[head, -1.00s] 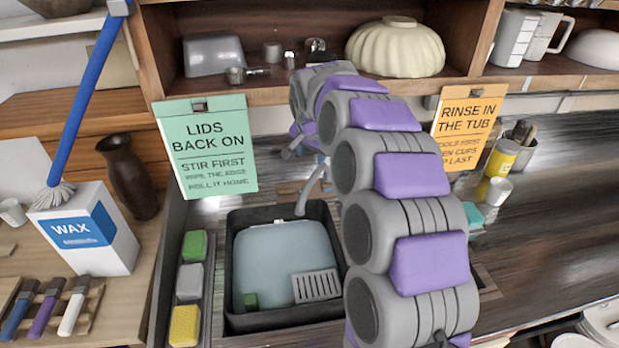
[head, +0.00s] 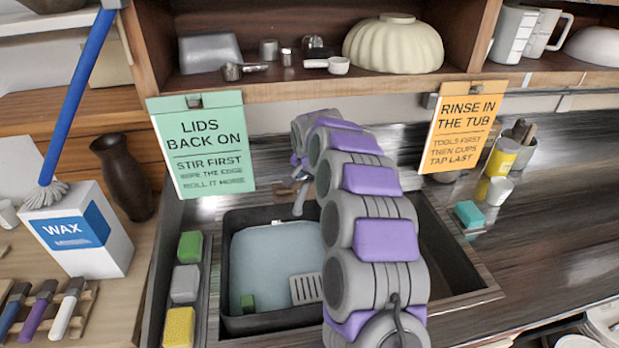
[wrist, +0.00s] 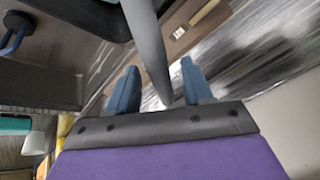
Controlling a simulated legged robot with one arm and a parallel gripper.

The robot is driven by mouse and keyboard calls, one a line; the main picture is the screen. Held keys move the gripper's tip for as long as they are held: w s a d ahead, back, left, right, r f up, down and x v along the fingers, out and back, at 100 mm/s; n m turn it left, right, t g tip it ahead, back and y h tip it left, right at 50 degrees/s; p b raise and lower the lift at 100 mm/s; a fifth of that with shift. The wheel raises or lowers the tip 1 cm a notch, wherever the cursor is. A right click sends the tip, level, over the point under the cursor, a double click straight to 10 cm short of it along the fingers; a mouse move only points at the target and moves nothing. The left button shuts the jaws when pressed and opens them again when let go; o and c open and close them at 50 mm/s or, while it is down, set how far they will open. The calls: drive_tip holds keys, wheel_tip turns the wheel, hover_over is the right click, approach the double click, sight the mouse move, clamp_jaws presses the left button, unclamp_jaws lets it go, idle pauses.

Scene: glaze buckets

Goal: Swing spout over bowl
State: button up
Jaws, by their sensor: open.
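The grey spout (head: 301,198) comes down at the back of the sink, its lower end by the rear edge of the dark bowl (head: 226,270). The bowl stands in the left part of the sink and holds bluish water. In the wrist view the spout (wrist: 148,50) runs down between the two blue fingers of my gripper (wrist: 160,68). The fingers stand apart with a visible gap on the right side of the spout. Whether the left finger touches it I cannot tell. In the head view my gripper is mostly hidden behind my arm.
A caddy with green, grey and yellow sponges (head: 186,285) lines the sink's left side. A green sign (head: 204,150) and an orange sign (head: 462,130) hang from the shelf. A teal sponge (head: 469,214) and white cup (head: 499,190) stand right of the sink.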

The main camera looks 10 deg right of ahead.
drive_tip(key=shift+c, duration=0.3)
clamp_jaws()
idle(0.3)
